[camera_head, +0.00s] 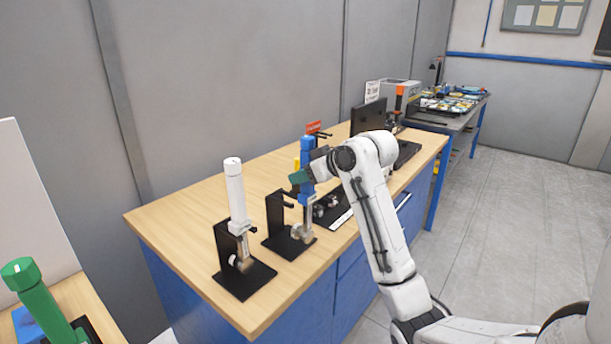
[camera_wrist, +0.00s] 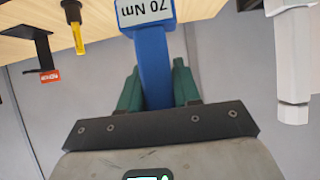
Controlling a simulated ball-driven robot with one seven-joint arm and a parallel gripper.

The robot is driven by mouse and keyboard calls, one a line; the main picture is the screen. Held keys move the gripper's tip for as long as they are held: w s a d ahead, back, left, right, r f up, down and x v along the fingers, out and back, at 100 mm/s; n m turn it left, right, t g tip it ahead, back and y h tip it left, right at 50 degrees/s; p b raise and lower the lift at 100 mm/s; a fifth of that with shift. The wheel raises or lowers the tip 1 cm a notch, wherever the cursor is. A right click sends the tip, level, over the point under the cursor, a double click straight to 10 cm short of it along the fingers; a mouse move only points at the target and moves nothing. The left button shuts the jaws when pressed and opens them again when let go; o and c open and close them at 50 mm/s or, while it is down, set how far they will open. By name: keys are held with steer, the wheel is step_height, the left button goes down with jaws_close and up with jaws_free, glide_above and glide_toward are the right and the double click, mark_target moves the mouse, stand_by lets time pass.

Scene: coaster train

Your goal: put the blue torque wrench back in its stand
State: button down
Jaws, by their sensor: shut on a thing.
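The blue torque wrench (camera_head: 306,148) is upright in my gripper (camera_head: 303,180), its blue handle at the top. My green fingers close on both sides of the handle (camera_wrist: 154,65), under a "70 Nm" label, in the wrist view. The wrench's metal lower end (camera_head: 304,230) shows in front of a black stand (camera_head: 276,216), over the right part of its base plate. The bracket of this stand rises left of the wrench, with a gap between them in the picture. I cannot tell whether the lower end touches the base.
A white wrench (camera_head: 236,190) stands upright in its own black stand (camera_head: 245,281) to the left. A green wrench (camera_head: 38,300) is at the lower left. Behind my gripper are a yellow handle (camera_wrist: 77,38), a red tag (camera_head: 314,126) and a monitor (camera_head: 368,117). The wooden table's (camera_head: 185,215) left part is clear.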

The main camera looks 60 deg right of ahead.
steer(key=shift+w+d+r+p, duration=0.1)
steer(key=shift+w+d+p, duration=0.1)
steer(key=shift+w, duration=0.75)
steer(key=shift+w+d+p, duration=0.15)
steer(key=shift+w+d, duration=0.1)
steer(key=shift+w, duration=0.65)
steer(key=shift+w+d+r+p, duration=0.1)
steer(key=shift+w+d+p, duration=0.1)
steer(key=shift+w, duration=0.75)
steer(key=shift+f, duration=0.9)
stand_by(1.6)
steer(key=c, duration=0.7)
jaws_free()
steer(key=b+v, duration=0.1)
steer(key=v, duration=0.9)
steer(key=shift+s+a, duration=0.1)
steer(key=shift+s, duration=0.3)
